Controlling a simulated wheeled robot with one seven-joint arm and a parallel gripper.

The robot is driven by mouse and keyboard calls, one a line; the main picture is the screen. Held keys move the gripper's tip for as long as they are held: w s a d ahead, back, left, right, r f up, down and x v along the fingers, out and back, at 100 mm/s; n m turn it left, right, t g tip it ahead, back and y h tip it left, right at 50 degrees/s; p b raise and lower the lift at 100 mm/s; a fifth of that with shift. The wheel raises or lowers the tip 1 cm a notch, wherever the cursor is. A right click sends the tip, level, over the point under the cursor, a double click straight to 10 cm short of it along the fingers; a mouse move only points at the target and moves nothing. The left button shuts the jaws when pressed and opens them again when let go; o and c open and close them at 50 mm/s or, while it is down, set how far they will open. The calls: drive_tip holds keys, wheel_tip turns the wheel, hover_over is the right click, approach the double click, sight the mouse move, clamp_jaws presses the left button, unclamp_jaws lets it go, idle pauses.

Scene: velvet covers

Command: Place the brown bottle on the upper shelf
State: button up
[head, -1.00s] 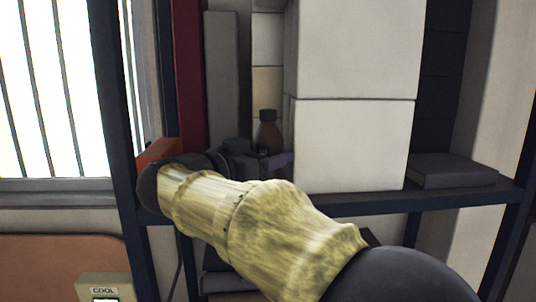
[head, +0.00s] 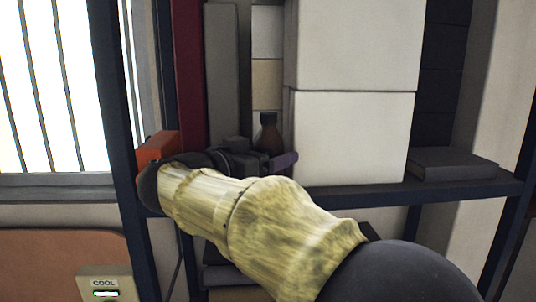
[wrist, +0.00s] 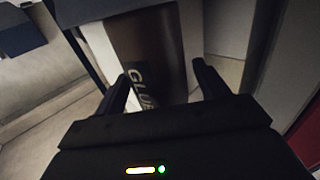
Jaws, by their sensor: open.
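The brown bottle (head: 268,134) has a dark cap. It is upright at the shelf's level in the head view, left of the white boxes, its lower part hidden behind my gripper. In the wrist view a dark brown surface with pale lettering, apparently the bottle (wrist: 150,55), lies between and beyond the fingers. My gripper (wrist: 162,88) is open, its two fingers apart. In the head view my gripper (head: 275,160) is in front of the bottle's lower part. Contact cannot be told. The visible shelf (head: 455,190) is dark blue.
Two stacked white boxes (head: 350,135) stand close right of the bottle. A grey upright binder (head: 222,75) and a dark red one (head: 188,70) stand to its left. An orange object (head: 158,147) is near the left post. A dark flat book (head: 452,164) lies at right.

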drive_tip(key=shift+r+p, duration=0.35)
drive_tip(key=shift+r, duration=0.25)
drive_tip(key=b+v, duration=0.5)
drive_tip(key=v, duration=0.7)
drive_tip(key=shift+b, duration=0.4)
